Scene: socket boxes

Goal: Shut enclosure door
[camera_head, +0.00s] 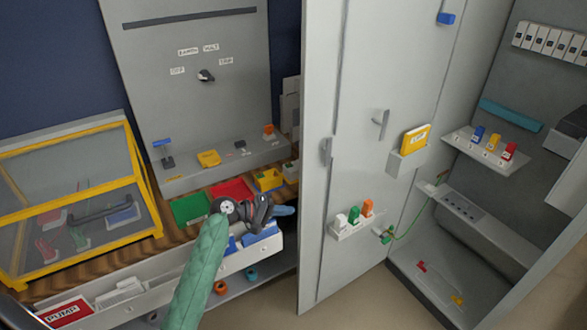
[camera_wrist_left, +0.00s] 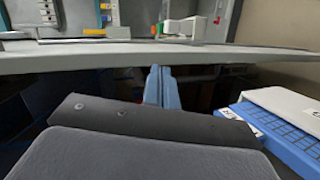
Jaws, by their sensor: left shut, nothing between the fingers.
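The tall grey enclosure door (camera_head: 355,75) stands open in the middle of the head view. Its free edge faces left; a handle (camera_head: 381,123) and small holders are on its face. The enclosure (camera_head: 500,75) is open at the right, with its shelves showing. My left gripper (camera_head: 286,210) is shut and empty, its blue fingers just left of the door's edge. In the left wrist view the closed fingertips (camera_wrist_left: 161,82) point at a long pale edge, probably the door's; I cannot tell whether they touch. My right gripper is not in view.
A drawer front (camera_head: 170,275) and a wooden bench with coloured bins (camera_head: 190,207) lie left of the door. A yellow-framed clear case (camera_head: 75,200) stands at far left. A yellow folder (camera_head: 415,138) sits in a door holder. A green cord (camera_head: 412,220) hangs between door and enclosure.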

